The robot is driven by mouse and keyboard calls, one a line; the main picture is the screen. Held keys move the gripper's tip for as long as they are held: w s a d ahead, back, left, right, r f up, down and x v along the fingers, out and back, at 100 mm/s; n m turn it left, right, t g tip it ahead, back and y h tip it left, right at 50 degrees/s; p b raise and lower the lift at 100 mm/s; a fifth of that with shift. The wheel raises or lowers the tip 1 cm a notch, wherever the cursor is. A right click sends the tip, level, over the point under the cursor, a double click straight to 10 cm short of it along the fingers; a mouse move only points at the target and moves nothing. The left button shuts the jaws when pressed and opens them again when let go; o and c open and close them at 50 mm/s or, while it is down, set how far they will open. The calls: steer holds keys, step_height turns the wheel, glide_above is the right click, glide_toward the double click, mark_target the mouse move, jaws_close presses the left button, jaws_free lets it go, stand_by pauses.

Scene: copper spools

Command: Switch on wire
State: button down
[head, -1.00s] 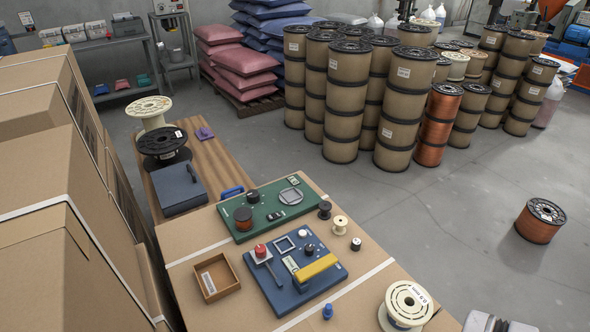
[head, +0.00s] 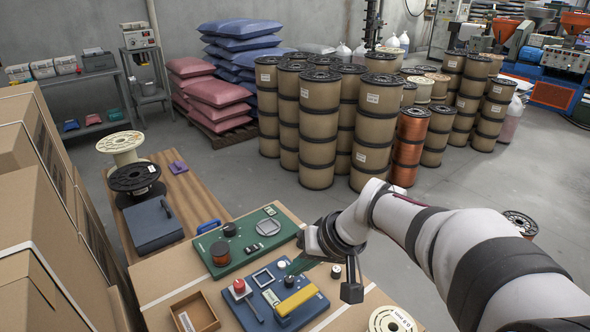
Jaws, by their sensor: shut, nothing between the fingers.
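A blue panel (head: 262,317) lies on the cardboard-topped surface. It carries a red knob (head: 239,286) on a pale base with a grey lever, a square frame (head: 263,278), and a yellow bar (head: 296,301). Behind it a green panel (head: 238,266) holds a copper spool (head: 220,252), a black knob (head: 229,229), a small switch-like part (head: 252,247) and a grey round-cornered plate (head: 268,227). I cannot tell which part switches the wire.
An open brown tray (head: 208,317) stands left of the blue panel. A small black-and-white piece (head: 336,271) and a cream spool (head: 391,320) are on the right. A grey-blue case (head: 153,232) and stacked cartons (head: 30,220) are at left. Tall spool stacks (head: 320,130) stand on the floor behind.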

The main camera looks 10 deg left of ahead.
steer(key=w+a+f+n+t, duration=0.1)
steer(key=w+a+f, duration=0.2)
steer(key=w, duration=0.3)
steer(key=w+a+f+n+t+y, duration=0.1)
steer(key=w+a+f+n, duration=0.1)
steer(key=w, duration=0.4)
steer(key=w+a+f+n, duration=0.2)
steer(key=w+a+f, duration=0.2)
steer(key=w+a, duration=0.1)
steer(key=shift+w+f+t+y, duration=0.3)
steer(key=shift+w+f+t, duration=0.1)
steer(key=shift+w, duration=0.25)
glide_toward(247, 247)
steer(key=w+a, duration=0.3)
steer(key=f, duration=0.3)
steer(key=shift+s+a, duration=0.2)
steer(key=shift+f, duration=0.45)
